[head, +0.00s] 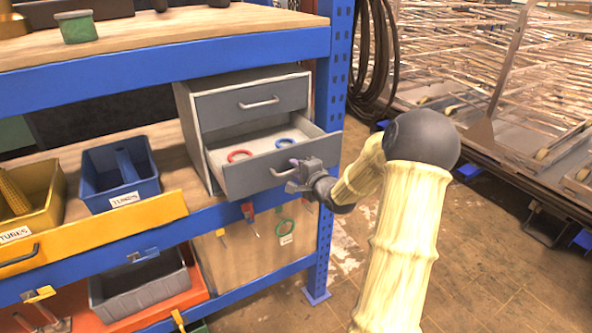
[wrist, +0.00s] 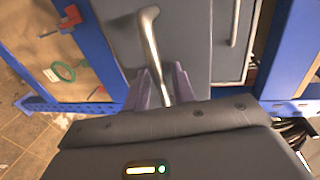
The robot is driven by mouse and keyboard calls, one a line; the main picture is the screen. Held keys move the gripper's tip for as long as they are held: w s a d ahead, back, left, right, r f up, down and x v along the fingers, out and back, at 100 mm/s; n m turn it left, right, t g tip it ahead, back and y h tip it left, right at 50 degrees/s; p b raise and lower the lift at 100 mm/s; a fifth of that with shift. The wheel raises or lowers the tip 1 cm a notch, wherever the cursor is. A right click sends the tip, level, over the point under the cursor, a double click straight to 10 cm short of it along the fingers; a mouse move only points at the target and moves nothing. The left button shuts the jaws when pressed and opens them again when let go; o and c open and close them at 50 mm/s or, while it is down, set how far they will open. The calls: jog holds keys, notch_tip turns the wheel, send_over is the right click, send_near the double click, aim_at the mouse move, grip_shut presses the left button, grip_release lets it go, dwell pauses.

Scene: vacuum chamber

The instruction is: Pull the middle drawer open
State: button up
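A grey drawer unit (head: 191,125) stands on the blue rack's middle shelf. Its top drawer (head: 250,100) is shut. The drawer below it (head: 237,182) is pulled well out, showing a red ring (head: 239,156) and a blue ring (head: 284,142) inside. Any drawer lower down is hidden behind its front. My gripper (head: 296,178) is at the right part of this open drawer's handle (head: 283,172). In the wrist view, the handle (wrist: 149,40) runs between the two purple fingers of my gripper (wrist: 161,86), which look closed on it.
A blue bin (head: 120,177) and a yellow bin (head: 30,200) stand left of the unit. Tools hang on a panel (head: 240,255) below. Open floor (head: 500,250) lies to the right, with a cart beyond.

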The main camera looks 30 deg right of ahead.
jog(key=shift+w+d, duration=0.1)
jog(key=shift+s+r, duration=0.1)
jog(key=shift+s, duration=0.2)
jog(key=b+v, duration=0.2)
jog(key=v, duration=1.4)
jog(key=shift+s, duration=0.45)
